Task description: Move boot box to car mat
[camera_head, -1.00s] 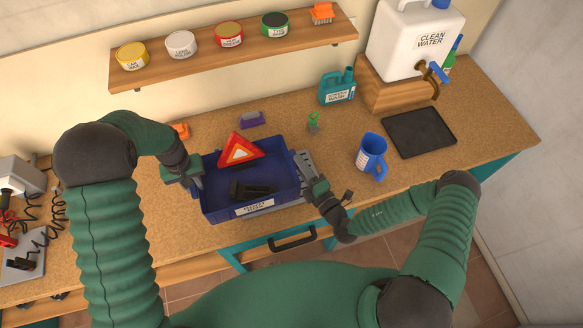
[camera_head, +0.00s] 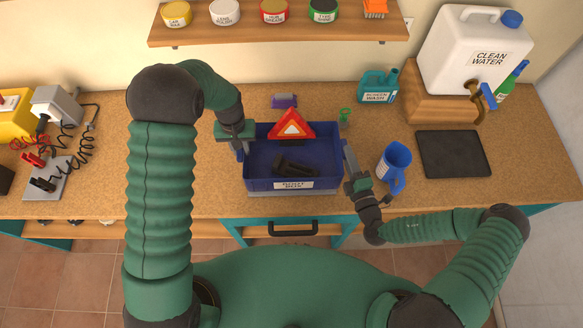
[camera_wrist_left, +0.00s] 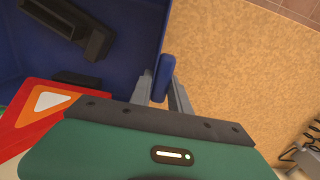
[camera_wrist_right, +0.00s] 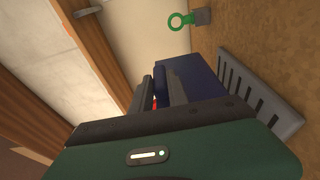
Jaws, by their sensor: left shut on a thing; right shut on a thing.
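The boot box (camera_head: 252,185), a blue open crate with a white front label, holds a red warning triangle (camera_head: 292,126) and a black object (camera_head: 295,167). My left gripper (camera_head: 240,148) is shut on its left side, on a blue part seen between the fingers in the left wrist view (camera_wrist_left: 163,78). A flat black mat (camera_head: 453,154) lies right.
A blue jug (camera_head: 393,165) stands close to my right gripper. A small green item (camera_head: 345,116), purple item (camera_head: 284,101) and teal bottle (camera_head: 378,87) stand behind. The white water container (camera_head: 478,50) is back right. Wires and clamps lie left.

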